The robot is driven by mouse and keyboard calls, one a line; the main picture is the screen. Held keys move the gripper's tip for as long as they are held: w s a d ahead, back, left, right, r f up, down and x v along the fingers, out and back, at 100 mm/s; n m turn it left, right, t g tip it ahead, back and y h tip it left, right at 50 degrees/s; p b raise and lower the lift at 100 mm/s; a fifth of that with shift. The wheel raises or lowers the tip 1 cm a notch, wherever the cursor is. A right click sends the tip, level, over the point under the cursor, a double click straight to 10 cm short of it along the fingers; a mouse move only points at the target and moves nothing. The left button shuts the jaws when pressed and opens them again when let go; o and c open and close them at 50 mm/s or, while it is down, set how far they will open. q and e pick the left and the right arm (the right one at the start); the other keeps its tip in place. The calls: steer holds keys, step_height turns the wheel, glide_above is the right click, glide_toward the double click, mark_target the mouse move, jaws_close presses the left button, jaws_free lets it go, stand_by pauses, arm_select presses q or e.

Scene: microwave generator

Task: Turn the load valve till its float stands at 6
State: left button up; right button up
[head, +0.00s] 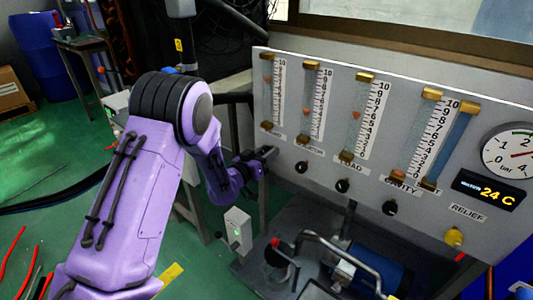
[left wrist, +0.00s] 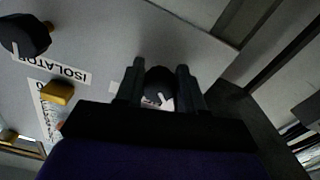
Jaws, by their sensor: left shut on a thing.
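My right gripper is out of view.
The isolator knob (left wrist: 25,36) is beside the held knob. The cavity knob (head: 389,208) and yellow relief knob (head: 454,237) are to the right of the load knob. A pump with pipes (head: 335,250) stands below the panel. A grey switch box (head: 237,229) stands below my gripper.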

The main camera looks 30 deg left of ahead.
arm_select(q)
steer(key=shift+s+f, duration=0.1)
steer(key=shift+f, duration=0.15)
stand_by(0.6)
steer(key=o, duration=1)
steer(key=shift+r, duration=0.1)
steer(key=s, duration=1)
steer(key=shift+s+a, duration=0.25)
steer(key=shift+a, duration=0.15)
